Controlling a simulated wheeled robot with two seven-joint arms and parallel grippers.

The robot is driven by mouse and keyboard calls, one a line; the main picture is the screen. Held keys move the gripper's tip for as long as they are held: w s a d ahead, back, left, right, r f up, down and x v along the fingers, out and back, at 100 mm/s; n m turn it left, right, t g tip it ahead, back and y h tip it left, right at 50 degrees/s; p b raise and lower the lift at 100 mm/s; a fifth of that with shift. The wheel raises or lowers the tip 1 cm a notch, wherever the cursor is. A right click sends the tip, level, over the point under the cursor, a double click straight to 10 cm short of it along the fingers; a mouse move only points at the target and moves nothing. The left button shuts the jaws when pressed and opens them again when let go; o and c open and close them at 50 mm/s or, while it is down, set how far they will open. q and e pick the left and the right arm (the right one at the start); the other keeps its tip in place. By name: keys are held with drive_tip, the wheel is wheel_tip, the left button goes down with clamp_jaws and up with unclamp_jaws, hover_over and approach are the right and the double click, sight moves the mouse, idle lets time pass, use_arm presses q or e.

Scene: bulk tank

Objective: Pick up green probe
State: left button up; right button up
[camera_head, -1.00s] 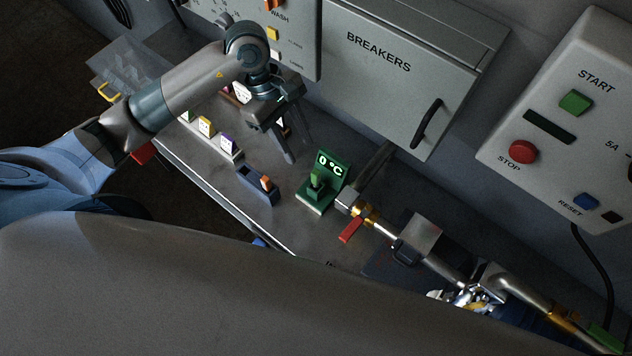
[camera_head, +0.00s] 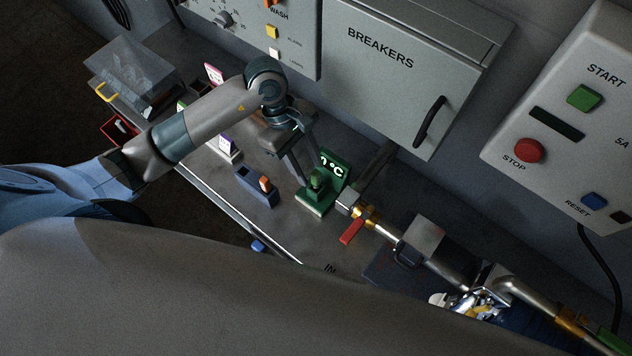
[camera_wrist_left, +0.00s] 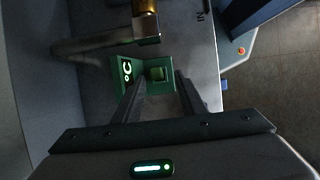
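The green probe (camera_head: 317,180) stands upright in a green holder (camera_head: 313,202) with a lit "°C" display. In the left wrist view the holder's display (camera_wrist_left: 127,72) and the probe's square green top (camera_wrist_left: 158,74) show just beyond the fingertips. My left gripper (camera_head: 304,178) is open, its fingers pointing down at the probe, one finger partly covering the display in the head view. In the left wrist view the open fingers (camera_wrist_left: 160,82) lie on either side of the probe; I cannot tell whether they touch it. My right gripper is not in view.
A blue holder with an orange-topped piece (camera_head: 258,188) stands left of the green one. The grey breaker box (camera_head: 400,75) hangs behind. A clear bin (camera_head: 135,75) is at far left.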

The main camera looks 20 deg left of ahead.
sight(316, 184)
use_arm(q)
drive_tip(key=shift+w+b+x, duration=0.2)
drive_tip(key=shift+b+x, duration=0.25)
drive_tip(key=shift+x, duration=1.9)
drive_tip(key=shift+d, duration=0.15)
clamp_jaws()
